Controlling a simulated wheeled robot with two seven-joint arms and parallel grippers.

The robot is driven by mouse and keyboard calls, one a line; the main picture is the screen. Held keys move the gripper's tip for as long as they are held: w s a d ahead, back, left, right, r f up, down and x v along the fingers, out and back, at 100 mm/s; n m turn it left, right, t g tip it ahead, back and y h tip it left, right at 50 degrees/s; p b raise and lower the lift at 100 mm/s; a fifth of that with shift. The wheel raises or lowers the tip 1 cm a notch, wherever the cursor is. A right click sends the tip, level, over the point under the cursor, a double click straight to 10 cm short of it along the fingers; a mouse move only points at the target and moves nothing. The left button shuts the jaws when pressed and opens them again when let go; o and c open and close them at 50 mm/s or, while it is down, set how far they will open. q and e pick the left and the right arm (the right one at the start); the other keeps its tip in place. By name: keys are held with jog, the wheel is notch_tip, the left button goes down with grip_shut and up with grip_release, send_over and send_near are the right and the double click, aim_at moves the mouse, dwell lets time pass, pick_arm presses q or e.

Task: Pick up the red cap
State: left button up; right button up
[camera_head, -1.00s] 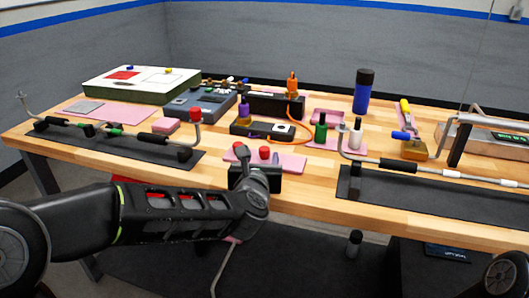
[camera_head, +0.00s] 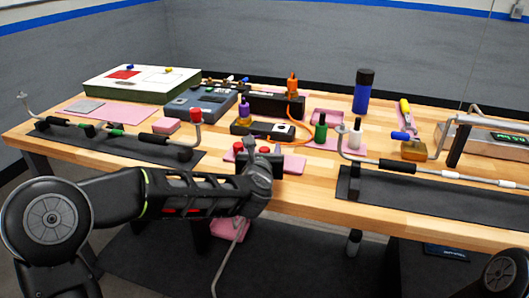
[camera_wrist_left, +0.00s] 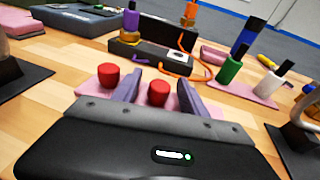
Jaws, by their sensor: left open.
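Two red caps stand on a pink mat (camera_head: 293,163) near the table's front edge. The left cap (camera_head: 238,147) also shows in the left wrist view (camera_wrist_left: 108,76), outside my fingers. The right cap (camera_head: 265,150) shows in the left wrist view (camera_wrist_left: 158,93) between my fingers. My left gripper (camera_head: 261,157) is open, and its fingers (camera_wrist_left: 158,95) point over the mat with one on each side of the right cap. I cannot tell whether they touch it. My right gripper is not in view.
Behind the mat are a black device with an orange cable (camera_head: 301,130), a purple-topped bottle (camera_head: 244,110) and a green bottle (camera_head: 320,130). Black mats with metal rods lie left and right (camera_head: 430,195). Bare wood (camera_head: 320,187) shows right of my gripper.

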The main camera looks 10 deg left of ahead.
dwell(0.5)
pick_arm(q)
grip_shut()
dwell(0.3)
dwell(1.0)
